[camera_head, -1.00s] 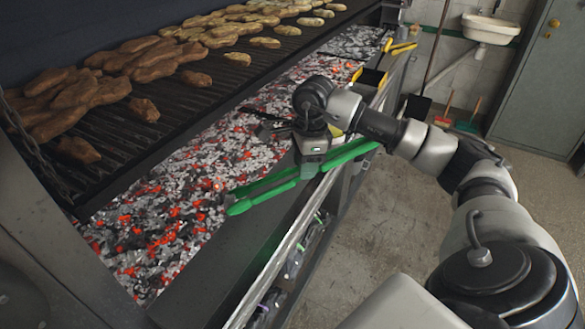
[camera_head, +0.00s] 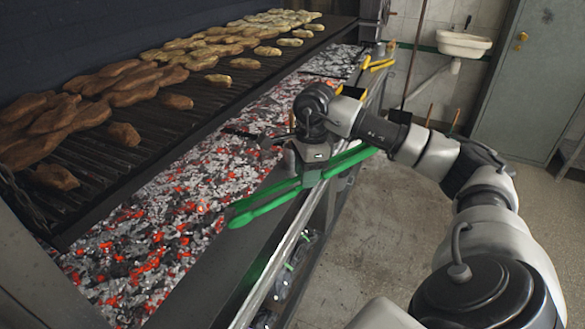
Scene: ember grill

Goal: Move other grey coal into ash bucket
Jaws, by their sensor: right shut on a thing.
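My right gripper (camera_head: 309,177) is shut on green tongs (camera_head: 268,202). The tongs lie slantwise in the picture, with their tips at the lower left, over the front ledge of the grill beside the coal bed. No coal shows between the tips. The coal bed (camera_head: 160,222) holds many grey and black lumps with glowing red ones among them; I cannot tell which grey coal is meant. I cannot make out an ash bucket. My left gripper is out of view.
A grate (camera_head: 150,160) with several browned food pieces (camera_head: 125,133) hangs above the coals. A yellow-handled tool (camera_head: 378,63) lies at the far end of the ledge. A sink (camera_head: 463,44) and grey door (camera_head: 520,75) stand behind. The floor (camera_head: 375,235) at right is clear.

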